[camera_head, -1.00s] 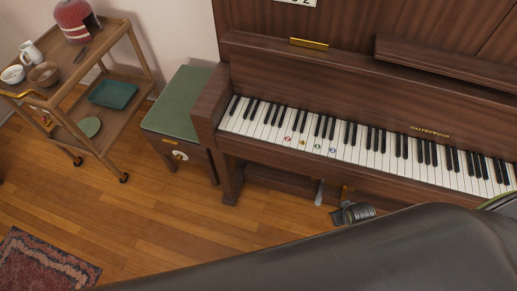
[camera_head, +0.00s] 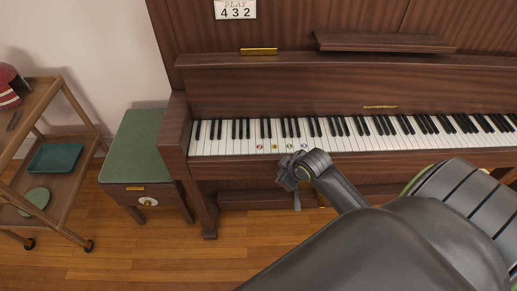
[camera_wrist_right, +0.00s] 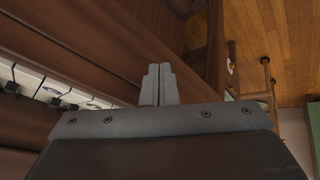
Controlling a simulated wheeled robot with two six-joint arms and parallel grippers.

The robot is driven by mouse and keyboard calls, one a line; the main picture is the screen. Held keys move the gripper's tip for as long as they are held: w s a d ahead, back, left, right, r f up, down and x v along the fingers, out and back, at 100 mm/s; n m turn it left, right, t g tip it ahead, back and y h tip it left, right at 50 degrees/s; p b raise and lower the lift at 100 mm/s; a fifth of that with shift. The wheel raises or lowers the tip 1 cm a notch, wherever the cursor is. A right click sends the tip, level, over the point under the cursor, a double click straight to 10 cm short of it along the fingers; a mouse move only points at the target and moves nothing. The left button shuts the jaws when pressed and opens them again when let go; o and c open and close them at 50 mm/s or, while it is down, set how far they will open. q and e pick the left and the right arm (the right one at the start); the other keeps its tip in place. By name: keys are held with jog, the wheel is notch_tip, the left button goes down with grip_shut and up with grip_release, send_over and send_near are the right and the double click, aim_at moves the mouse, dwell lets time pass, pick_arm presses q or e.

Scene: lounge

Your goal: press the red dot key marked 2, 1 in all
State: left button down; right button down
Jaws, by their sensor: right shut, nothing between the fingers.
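The piano keyboard (camera_head: 345,133) runs across the head view. A red dot (camera_head: 259,147) marks one white key towards its left end; the number on it is too small to read. Yellow (camera_head: 274,147), green (camera_head: 289,147) and blue (camera_head: 304,147) dots follow to its right. My right gripper (camera_head: 287,178) is in front of the keyboard edge, below and right of the red dot in the picture, apart from the keys. In the right wrist view its fingers (camera_wrist_right: 158,84) are together and empty. White keys (camera_wrist_right: 27,77) show at left there. My left gripper is out of view.
A card reading "PLAY 432" (camera_head: 235,9) is on the piano's upper panel. A green-topped stool (camera_head: 135,145) stands left of the piano. A wooden trolley (camera_head: 62,187) stands farther left. Wooden floor (camera_head: 130,255) is clear in front.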

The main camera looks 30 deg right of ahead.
jog(key=shift+n+t, duration=0.5)
jog(key=shift+n, duration=0.4)
jog(key=r, duration=0.1)
jog(key=w+a+r, duration=0.1)
jog(key=r, duration=0.1)
jog(key=w+r, duration=0.1)
jog(key=r, duration=0.1)
jog(key=shift+a+r+b, duration=0.25)
jog(key=shift+a+b, duration=0.05)
jog(key=shift+b, duration=0.1)
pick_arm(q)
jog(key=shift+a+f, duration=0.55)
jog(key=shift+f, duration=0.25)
pick_arm(e)
notch_tip(320, 180, up, 10)
jog(key=n+t+y, duration=0.2)
jog(key=n, duration=0.2)
send_over(262, 148)
jog(key=shift+s, duration=0.1)
